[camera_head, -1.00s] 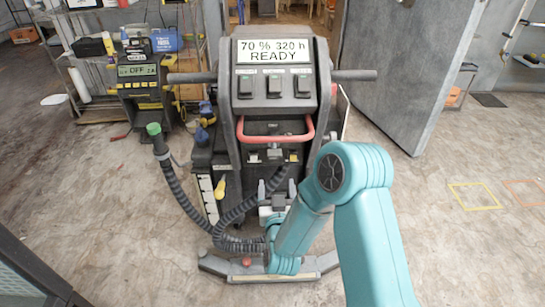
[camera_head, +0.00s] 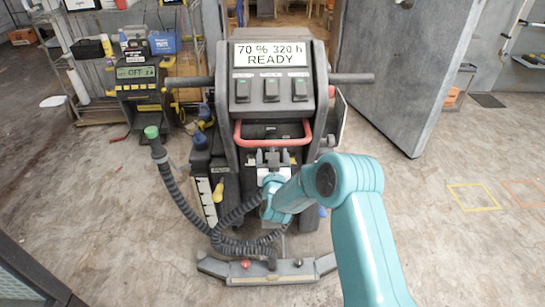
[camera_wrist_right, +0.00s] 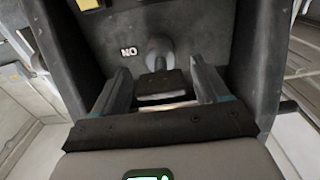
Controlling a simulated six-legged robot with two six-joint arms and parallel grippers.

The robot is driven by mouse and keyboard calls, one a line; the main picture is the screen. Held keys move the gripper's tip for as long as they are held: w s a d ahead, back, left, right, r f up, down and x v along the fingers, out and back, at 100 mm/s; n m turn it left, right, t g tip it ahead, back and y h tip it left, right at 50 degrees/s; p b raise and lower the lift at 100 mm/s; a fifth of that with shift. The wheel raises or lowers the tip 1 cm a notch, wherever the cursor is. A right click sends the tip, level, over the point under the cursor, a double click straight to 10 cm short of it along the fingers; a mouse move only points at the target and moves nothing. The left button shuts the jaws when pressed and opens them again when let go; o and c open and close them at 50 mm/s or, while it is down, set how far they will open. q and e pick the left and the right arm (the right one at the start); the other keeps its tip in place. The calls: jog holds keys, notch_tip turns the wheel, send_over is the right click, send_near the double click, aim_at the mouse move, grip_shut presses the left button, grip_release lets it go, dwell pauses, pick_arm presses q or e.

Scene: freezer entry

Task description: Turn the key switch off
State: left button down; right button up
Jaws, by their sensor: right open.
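The machine (camera_head: 270,60) stands upright in front of me, its display reading "70 % 320 h READY". In the right wrist view, the key switch (camera_wrist_right: 159,50) is a round grey barrel on the dark panel, with a dark key head (camera_wrist_right: 160,84) pointing towards me. A label beside it reads "NO" in this view. My right gripper (camera_wrist_right: 158,72) is open, one finger on each side of the key head, with visible gaps. In the head view, my right gripper (camera_head: 273,157) is below the red handle and mostly hides the switch. My left gripper is not in view.
The red handle bar (camera_head: 273,140) crosses just above my right gripper. A ribbed hose (camera_head: 180,195) hangs at the machine's left. A charger (camera_head: 143,85) showing "OFF" stands at the left. A grey door (camera_head: 405,75) stands at the right.

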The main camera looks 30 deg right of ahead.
jog(key=c, duration=1.1)
jog(key=shift+o, duration=0.2)
